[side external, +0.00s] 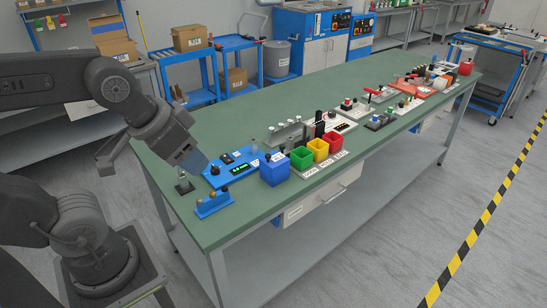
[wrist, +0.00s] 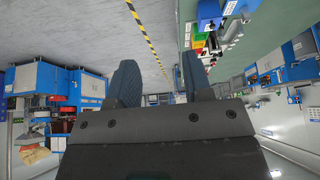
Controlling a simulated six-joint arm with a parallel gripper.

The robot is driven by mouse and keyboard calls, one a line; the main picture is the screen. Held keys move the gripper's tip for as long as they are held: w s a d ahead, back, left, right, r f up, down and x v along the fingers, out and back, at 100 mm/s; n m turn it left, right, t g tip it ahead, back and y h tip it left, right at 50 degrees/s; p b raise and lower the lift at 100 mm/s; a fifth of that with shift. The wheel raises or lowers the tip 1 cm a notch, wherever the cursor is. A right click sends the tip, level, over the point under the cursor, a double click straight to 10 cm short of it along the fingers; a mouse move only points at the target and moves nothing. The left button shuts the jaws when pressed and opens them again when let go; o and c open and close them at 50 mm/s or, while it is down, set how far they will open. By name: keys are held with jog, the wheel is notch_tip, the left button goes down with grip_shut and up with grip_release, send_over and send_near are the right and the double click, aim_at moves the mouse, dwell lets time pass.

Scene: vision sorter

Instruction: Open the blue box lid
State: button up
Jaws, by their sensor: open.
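The blue box (side external: 274,172) stands on the green bench near its front edge. A small dark knob (side external: 268,157) shows on its top, and the lid looks closed. My gripper (side external: 197,163) is over the left end of the bench, left of the box and apart from it. In the wrist view my gripper (wrist: 160,78) shows two dark fingers spread apart with nothing between them.
Green (side external: 301,157), yellow (side external: 318,149) and red (side external: 334,142) bins stand right of the box. A blue panel device (side external: 235,168) lies between my gripper and the box. A small blue holder (side external: 213,204) stands in front. The bench (side external: 290,90) is clear behind.

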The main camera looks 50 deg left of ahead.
jog(key=w+a+r+g, duration=0.1)
jog(key=w+a+r, duration=0.15)
jog(key=w, duration=0.45)
jog(key=m+g, duration=0.3)
jog(key=g, duration=0.2)
send_over(268, 155)
notch_tip(268, 155, down, 9)
notch_tip(268, 155, down, 14)
jog(key=shift+w+a+r, duration=0.1)
jog(key=shift+c, duration=0.4)
grip_shut()
